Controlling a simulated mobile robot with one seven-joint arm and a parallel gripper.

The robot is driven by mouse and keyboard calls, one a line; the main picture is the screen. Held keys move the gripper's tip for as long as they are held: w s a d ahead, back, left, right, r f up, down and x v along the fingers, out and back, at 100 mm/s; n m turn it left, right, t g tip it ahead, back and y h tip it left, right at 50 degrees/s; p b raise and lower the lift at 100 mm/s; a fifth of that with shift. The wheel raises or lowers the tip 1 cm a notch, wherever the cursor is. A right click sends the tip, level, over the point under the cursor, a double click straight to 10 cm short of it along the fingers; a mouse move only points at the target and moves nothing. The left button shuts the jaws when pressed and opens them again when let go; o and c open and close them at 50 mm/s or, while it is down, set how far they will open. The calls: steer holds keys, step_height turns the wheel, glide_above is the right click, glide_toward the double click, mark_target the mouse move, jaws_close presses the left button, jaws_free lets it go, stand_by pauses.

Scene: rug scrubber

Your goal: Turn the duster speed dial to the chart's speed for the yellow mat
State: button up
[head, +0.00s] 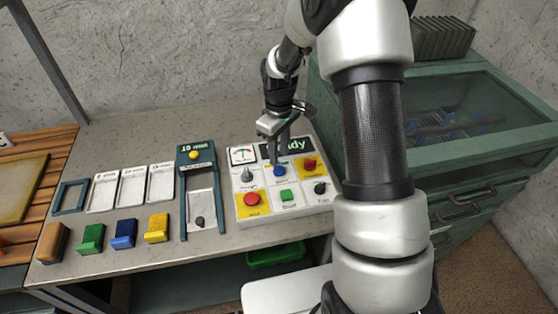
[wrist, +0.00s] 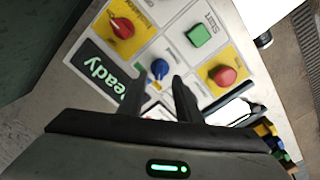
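The white control panel (head: 284,208) carries a gauge, a lit "Ready" display (head: 295,146) and several dials and buttons. My gripper (head: 274,142) is above its blue dial (head: 280,171). In the wrist view the blue dial (wrist: 159,68) shows between the tips of my two dark fingers (wrist: 160,80), with gaps beside it. My gripper is open; contact with the dial is not clear. A grey dial (head: 247,175) sits left of the blue one. The dial labels are too small to read. A yellowish mat (head: 22,183) lies on wooden slats at far left. I cannot identify the chart.
A red knob (head: 310,163), red button (head: 252,199), green button (head: 286,195) and black knob (head: 320,187) surround the blue dial. Coloured blocks (head: 123,234), white cards (head: 132,186) and a teal-framed unit (head: 194,154) stand left. A green glass-topped cabinet (head: 480,105) is right.

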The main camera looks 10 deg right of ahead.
mark_target(279, 166)
steer(key=shift+f, duration=2.15)
steer(key=shift+c, duration=0.4)
jaws_close()
steer(key=m+b, duration=0.1)
steer(key=m, duration=0.2)
steer(key=shift+b, duration=0.4)
steer(key=shift+m+b, duration=0.7)
steer(key=shift+m, duration=1.7)
